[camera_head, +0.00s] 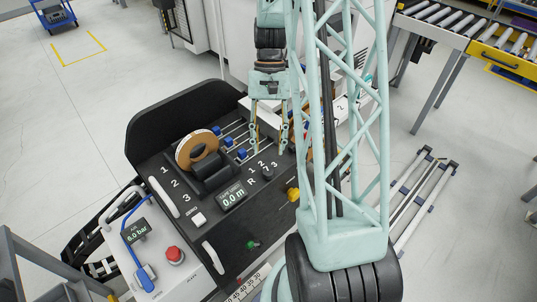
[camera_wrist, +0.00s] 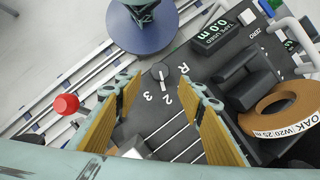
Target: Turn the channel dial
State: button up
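The channel dial (camera_head: 267,172) is a small dark knob on the black console, with printed R, 2 and 3 near it. In the wrist view the dial (camera_wrist: 161,72) shows a pale pointer mark; which label it points at is too small to tell surely. My gripper (camera_head: 269,148) points down at the console just beyond the dial. In the wrist view my gripper (camera_wrist: 167,91) has its two yellow-padded fingers spread wide, with nothing between the pads. The dial shows near the gap between the fingertips, apart from both. Height above the panel is hard to judge.
A tape roll (camera_head: 198,150) labelled OAK stands in a black holder left of the dial. Blue-knobbed sliders (camera_head: 229,142) lie close behind. A tape display (camera_head: 232,196) reads 0.0 m.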

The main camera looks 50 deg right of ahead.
jog(key=shift+v, duration=1.85)
jog(key=s+a+r+n+t+h, duration=0.1)
jog(key=a+r+n, duration=0.1)
jog(key=a+r, duration=0.7)
jog(key=a+r+n+t+h, duration=0.25)
jog(key=a+r, duration=0.35)
jog(key=r, duration=0.5)
jog(key=s+a+r+n+t, duration=0.3)
jog(key=s+a+r+n, duration=0.2)
jog(key=s+a+r, duration=0.5)
jog(key=shift+s+a+r, duration=0.2)
jog(key=shift+s+a, duration=1.15)
jog(key=shift+s, duration=0.55)
jog(key=shift+n, duration=0.25)
